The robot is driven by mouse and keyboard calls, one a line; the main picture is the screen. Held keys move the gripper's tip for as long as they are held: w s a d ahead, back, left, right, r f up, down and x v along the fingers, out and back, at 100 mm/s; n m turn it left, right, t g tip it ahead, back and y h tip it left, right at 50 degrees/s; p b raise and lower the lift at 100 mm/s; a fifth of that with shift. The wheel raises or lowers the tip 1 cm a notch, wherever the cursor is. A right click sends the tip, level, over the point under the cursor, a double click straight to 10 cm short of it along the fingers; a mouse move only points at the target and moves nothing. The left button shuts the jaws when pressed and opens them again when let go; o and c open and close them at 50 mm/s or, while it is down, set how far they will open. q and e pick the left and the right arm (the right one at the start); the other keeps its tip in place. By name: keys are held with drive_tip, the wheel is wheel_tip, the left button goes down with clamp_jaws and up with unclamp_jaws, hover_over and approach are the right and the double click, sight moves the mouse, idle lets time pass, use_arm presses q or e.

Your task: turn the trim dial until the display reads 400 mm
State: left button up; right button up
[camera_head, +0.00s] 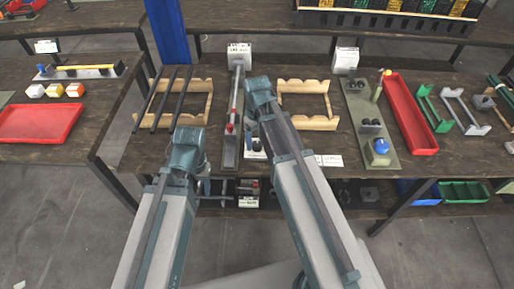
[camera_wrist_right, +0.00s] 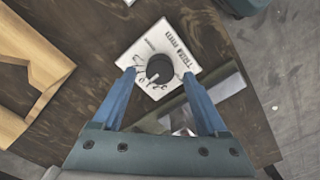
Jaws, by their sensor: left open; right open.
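The trim dial, a round black knob (camera_wrist_right: 159,69) with a pale pointer line, sits on a white plate (camera_wrist_right: 143,45) with printed marks. My right gripper (camera_wrist_right: 159,76) is open in the right wrist view, its blue fingers on either side of the knob; contact cannot be told. In the head view, the plate (camera_head: 256,148) is partly hidden by my right arm, and my right gripper (camera_head: 258,98) shows at that arm's end. My left gripper (camera_head: 187,150) is apart to the left, its fingertips hidden. No display reading is legible.
Wooden racks (camera_head: 304,83) stand either side, the left one carrying dark rods (camera_head: 171,100). A grey bar with a red part (camera_head: 230,128) lies beside the dial. A red tray (camera_head: 408,115) is further right. The dial is near the table's front edge.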

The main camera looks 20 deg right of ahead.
drive_tip(key=shift+f+b, duration=0.4)
drive_tip(key=shift+f, duration=0.4)
